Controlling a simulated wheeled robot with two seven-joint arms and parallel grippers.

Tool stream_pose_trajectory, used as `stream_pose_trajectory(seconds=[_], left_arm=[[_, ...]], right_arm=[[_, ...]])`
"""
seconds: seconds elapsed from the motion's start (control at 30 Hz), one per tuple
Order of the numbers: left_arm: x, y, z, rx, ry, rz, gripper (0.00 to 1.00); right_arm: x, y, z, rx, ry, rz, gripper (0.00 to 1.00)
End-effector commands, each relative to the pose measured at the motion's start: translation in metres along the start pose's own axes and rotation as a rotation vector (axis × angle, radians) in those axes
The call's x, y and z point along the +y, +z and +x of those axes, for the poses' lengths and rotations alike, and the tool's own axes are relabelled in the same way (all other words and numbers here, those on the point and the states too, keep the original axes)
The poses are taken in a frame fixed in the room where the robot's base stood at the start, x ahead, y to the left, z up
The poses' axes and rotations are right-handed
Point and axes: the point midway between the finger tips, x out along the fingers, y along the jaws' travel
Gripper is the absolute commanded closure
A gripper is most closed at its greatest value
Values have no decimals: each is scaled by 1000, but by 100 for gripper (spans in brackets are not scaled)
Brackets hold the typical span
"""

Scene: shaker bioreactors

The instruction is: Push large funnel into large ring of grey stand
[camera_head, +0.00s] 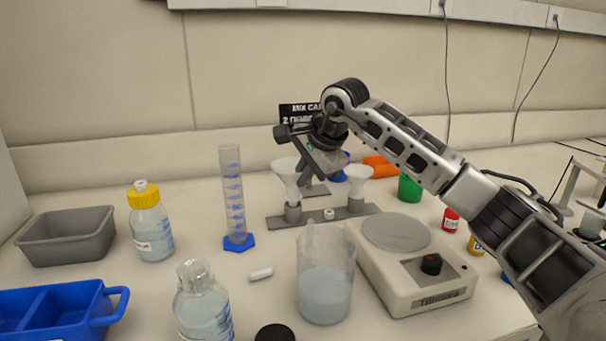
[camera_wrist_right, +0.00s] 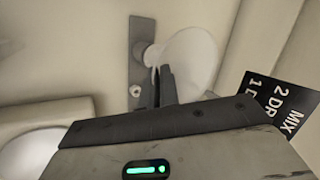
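The large white funnel (camera_head: 286,172) stands upright at the left end of the grey stand (camera_head: 355,209), its stem down at a ring. It also shows in the right wrist view (camera_wrist_right: 196,55), with the stand's plate (camera_wrist_right: 143,30) beneath. How deep the stem sits in the ring is not clear. My right gripper (camera_head: 306,166) is just right of the large funnel. In the wrist view its two dark fingers (camera_wrist_right: 161,72) are close together at the funnel's edge; contact is unclear. My left gripper is not in view.
A smaller funnel (camera_head: 357,178) stands on the stand's right part. Bottles (camera_head: 150,230), a grey tray (camera_head: 66,238) and a blue tray (camera_head: 55,310) occupy the left.

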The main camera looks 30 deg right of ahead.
Motion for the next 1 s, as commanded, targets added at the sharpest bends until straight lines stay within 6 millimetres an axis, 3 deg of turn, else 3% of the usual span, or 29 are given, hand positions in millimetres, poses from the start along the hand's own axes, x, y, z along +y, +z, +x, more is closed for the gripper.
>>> stream_pose_trajectory(seconds=[1.0], left_arm=[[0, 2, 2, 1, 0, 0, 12]], right_arm=[[5, 0, 7, 0, 0, 0, 100]])
